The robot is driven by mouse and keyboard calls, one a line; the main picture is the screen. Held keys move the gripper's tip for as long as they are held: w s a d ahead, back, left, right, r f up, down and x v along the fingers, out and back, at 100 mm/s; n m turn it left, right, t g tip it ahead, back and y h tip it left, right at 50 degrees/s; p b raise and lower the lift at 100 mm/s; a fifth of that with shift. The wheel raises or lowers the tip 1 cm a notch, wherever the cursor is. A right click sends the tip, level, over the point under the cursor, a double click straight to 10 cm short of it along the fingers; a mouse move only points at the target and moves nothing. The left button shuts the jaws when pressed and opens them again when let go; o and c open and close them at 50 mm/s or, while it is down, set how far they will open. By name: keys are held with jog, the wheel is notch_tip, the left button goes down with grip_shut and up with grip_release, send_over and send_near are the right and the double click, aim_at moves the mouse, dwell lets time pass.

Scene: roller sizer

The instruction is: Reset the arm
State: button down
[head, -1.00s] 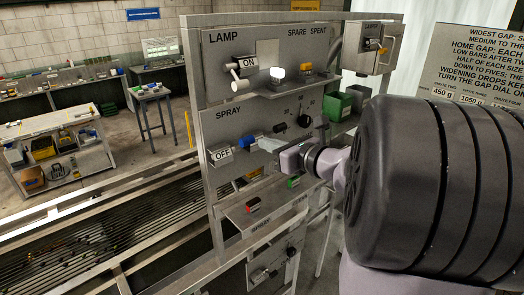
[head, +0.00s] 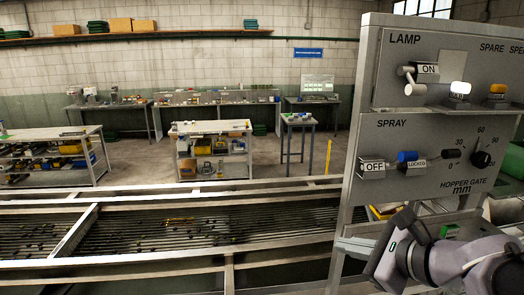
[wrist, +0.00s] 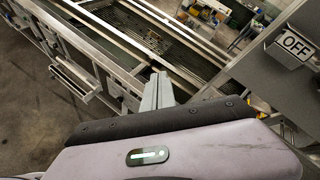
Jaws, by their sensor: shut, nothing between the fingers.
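My gripper shows at the bottom of the wrist view, its two grey fingers (wrist: 158,92) together and holding nothing. The fingers point over the roller bed, apart from it. In the head view my arm's wrist (head: 420,255) is at the lower right, in front of the lower part of the grey control panel (head: 400,205). The fingertips cannot be made out there. The lamp switch (head: 425,72) reads ON. The spray switch (head: 373,167) reads OFF, with a blue knob (head: 407,156) and a LOCKED tag beside it.
The roller bed (head: 180,230) with metal rails runs across the front left. A hopper gate dial (head: 482,159) is on the panel's right. Behind are a white shelf bench (head: 210,127), a small table (head: 297,120) and a yellow post (head: 328,157). The floor between is clear.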

jog(key=s+a+f+n+g+b, duration=0.2)
jog(key=s+a+f+n+b, duration=0.25)
jog(key=f, duration=0.45)
jog(key=s+a+f+n+g+b, duration=0.1)
jog(key=s+a+f+n+b, duration=0.4)
jog(key=f, duration=0.3)
jog(key=s+f+n+h+b, duration=0.1)
jog(key=s+f+n+b, duration=0.2)
jog(key=f+b, duration=0.2)
jog(key=s+f+n+g+h+b, duration=0.1)
jog(key=s+f+n+b, duration=0.1)
jog(key=f+n+b, duration=0.2)
jog(key=s+f+n+g+h+b, duration=0.1)
jog(key=s+f+n+b, duration=0.2)
jog(key=f+b, duration=0.4)
notch_tip(320, 180, down, 3)
jog(key=shift+s+a+r+h, duration=0.1)
jog(key=shift+s+a+h, duration=0.2)
jog(key=shift+a, duration=0.1)
